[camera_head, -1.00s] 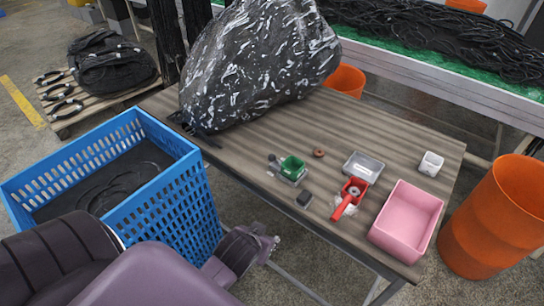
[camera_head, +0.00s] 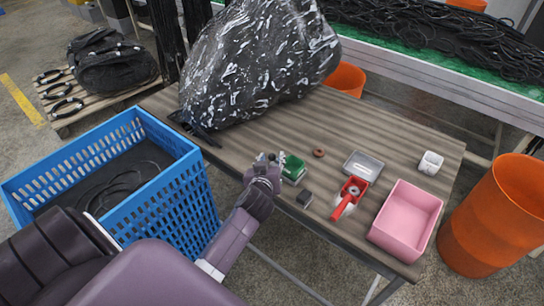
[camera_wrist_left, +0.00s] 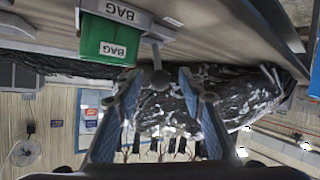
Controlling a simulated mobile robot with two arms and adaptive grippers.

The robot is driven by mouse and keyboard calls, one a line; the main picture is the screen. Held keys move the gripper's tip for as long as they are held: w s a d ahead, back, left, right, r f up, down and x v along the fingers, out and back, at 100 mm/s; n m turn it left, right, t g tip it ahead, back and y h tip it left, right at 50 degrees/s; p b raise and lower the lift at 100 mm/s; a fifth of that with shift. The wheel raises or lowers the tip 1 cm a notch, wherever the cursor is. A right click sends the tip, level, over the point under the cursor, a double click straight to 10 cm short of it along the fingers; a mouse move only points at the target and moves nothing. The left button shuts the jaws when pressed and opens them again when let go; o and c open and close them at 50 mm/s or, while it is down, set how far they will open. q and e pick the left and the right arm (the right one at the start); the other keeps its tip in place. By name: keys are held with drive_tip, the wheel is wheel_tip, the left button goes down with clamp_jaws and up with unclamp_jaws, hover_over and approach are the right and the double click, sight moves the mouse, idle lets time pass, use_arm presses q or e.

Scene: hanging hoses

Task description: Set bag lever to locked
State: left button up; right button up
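The bag lever unit is a small green box (camera_head: 293,168) near the table's front edge. In the left wrist view the green box (camera_wrist_left: 108,40) carries white BAG labels. Its grey lever ends in a round knob (camera_wrist_left: 159,79). My left gripper (camera_head: 270,158) is just left of the green box in the head view. In the left wrist view my left gripper (camera_wrist_left: 160,88) is open, with a finger on each side of the knob and visible gaps. In the head view the gripper mostly hides the lever. My right gripper is not in view.
A large black bag (camera_head: 255,65) fills the back left of the table (camera_head: 385,125). A blue crate (camera_head: 185,190) stands left of the table.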

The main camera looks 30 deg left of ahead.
use_arm(q)
drive_tip(key=shift+x, duration=0.85)
clamp_jaws()
